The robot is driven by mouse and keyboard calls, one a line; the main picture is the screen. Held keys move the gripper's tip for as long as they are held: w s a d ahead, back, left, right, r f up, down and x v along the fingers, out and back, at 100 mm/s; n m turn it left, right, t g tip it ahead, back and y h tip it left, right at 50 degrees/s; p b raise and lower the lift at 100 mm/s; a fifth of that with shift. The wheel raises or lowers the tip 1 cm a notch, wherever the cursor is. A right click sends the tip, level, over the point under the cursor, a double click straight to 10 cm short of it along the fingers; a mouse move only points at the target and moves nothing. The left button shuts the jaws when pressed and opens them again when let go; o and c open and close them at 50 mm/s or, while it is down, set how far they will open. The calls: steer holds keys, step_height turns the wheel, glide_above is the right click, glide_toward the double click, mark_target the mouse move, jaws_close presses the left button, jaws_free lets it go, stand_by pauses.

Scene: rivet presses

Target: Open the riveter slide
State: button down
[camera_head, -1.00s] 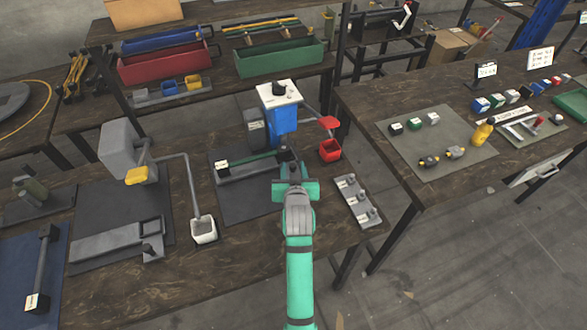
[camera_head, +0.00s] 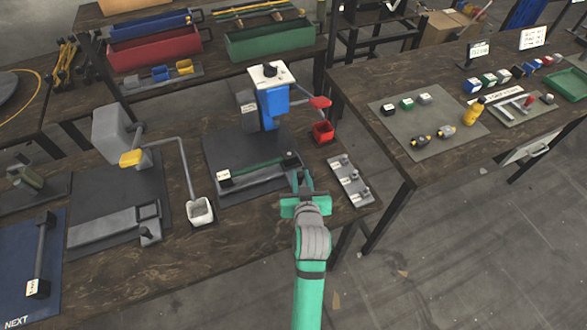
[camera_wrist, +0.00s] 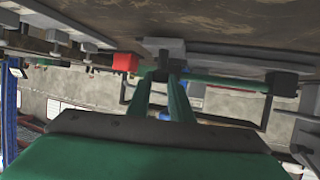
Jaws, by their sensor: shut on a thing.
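The riveter (camera_head: 273,105) has a blue body and white top and stands on the middle of the near bench. Its dark slide (camera_head: 258,184) carries a green bar (camera_head: 255,168) and lies out in front of the body, toward me. My gripper (camera_head: 301,178) is at the right front end of the slide, shut on a grey part that seems to be its handle. In the wrist view, the green fingers (camera_wrist: 162,78) close at a grey block (camera_wrist: 165,48); the exact contact is partly hidden.
Open floor lies right of the bench.

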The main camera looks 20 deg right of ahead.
steer(key=shift+s+d, duration=0.2)
steer(key=shift+s, duration=0.25)
steer(key=shift+w+a, duration=0.1)
steer(key=c, duration=1.6)
jaws_free()
steer(key=shift+w, duration=0.1)
steer(key=shift+w+a, duration=0.1)
steer(key=shift+a, duration=0.1)
steer(key=v, duration=1)
steer(key=shift+s+r, duration=0.2)
steer(key=shift+s, duration=0.1)
steer(key=shift+a, duration=0.1)
